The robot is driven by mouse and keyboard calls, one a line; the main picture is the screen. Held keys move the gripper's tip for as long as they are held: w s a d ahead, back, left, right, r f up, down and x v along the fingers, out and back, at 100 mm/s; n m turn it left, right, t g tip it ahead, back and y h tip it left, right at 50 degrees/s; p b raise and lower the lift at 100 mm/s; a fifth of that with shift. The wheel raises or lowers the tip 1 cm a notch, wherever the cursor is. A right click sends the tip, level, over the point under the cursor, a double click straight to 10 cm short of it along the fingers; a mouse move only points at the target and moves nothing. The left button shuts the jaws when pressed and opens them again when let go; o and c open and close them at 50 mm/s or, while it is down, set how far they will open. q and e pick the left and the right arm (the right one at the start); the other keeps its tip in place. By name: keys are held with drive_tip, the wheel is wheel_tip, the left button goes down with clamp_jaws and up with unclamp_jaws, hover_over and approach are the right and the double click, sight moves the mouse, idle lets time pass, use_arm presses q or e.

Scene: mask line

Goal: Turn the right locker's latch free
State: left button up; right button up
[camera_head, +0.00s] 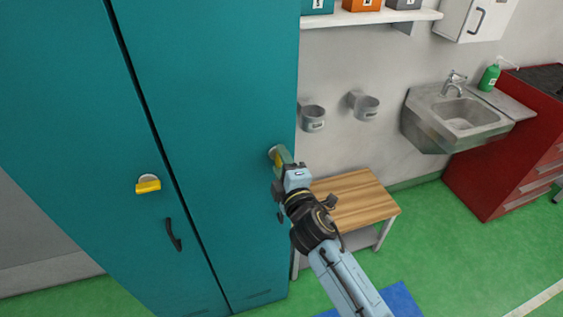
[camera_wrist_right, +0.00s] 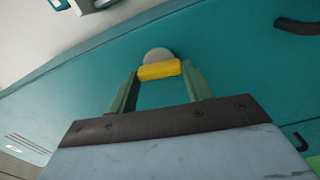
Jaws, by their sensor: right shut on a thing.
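The right locker (camera_head: 225,110) is a tall teal door, shut. Its yellow latch (camera_head: 276,158) sits near the door's right edge and is partly hidden by my right gripper (camera_head: 280,155). In the right wrist view the yellow latch (camera_wrist_right: 159,70) lies between the two green fingertips, in front of a round pale base (camera_wrist_right: 158,54). My right gripper is shut on the latch. The left locker (camera_head: 95,130) has its own yellow latch (camera_head: 148,185), lying roughly level, and a black handle (camera_head: 173,235). My left gripper is not in view.
A wooden-topped bench (camera_head: 355,197) stands right of the lockers, close to my right arm. Two grey wall holders (camera_head: 313,118), a steel sink (camera_head: 465,110) and a red cabinet (camera_head: 500,160) are farther right. Green floor (camera_head: 440,230) is open in front.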

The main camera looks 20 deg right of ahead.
drive_tip(key=shift+n, duration=0.9)
drive_tip(key=o, duration=1)
drive_tip(key=shift+s+d+b, duration=0.2)
drive_tip(key=shift+s+b, duration=0.85)
drive_tip(key=shift+s, duration=5.65)
